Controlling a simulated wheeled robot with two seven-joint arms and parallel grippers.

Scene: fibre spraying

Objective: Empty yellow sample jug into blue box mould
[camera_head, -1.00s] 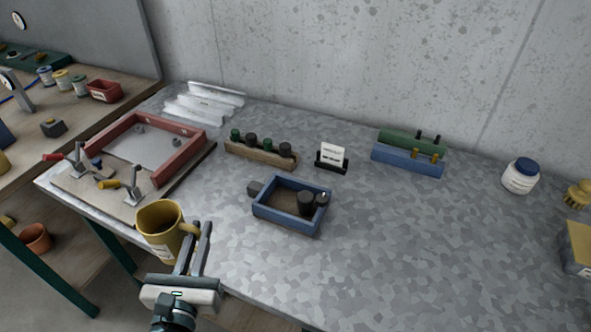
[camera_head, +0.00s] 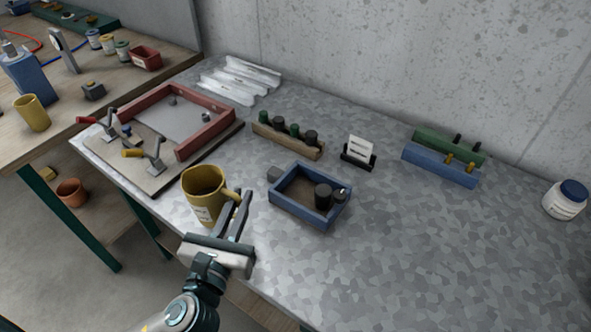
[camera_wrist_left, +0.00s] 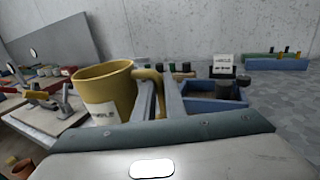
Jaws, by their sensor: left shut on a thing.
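The yellow sample jug (camera_head: 203,187) has a white label and stands upright in my left gripper (camera_head: 236,208), which is shut on its handle. The jug is at the table's front edge, left of the blue box mould; I cannot tell if it touches the table. The left wrist view also shows the jug (camera_wrist_left: 101,92) with its handle between the fingers. The blue box mould (camera_head: 291,210) is an open box with dark cylinders at its right end. In the left wrist view the mould (camera_wrist_left: 205,105) is partly hidden behind the fingers. My right gripper is not in view.
A red frame (camera_head: 205,137) with toggle clamps lies at the left of the metal table. A rack of dark and green bottles (camera_head: 285,143), a card stand (camera_head: 359,151) and blue and green blocks (camera_head: 440,164) stand behind the mould. The table's right side is mostly clear.

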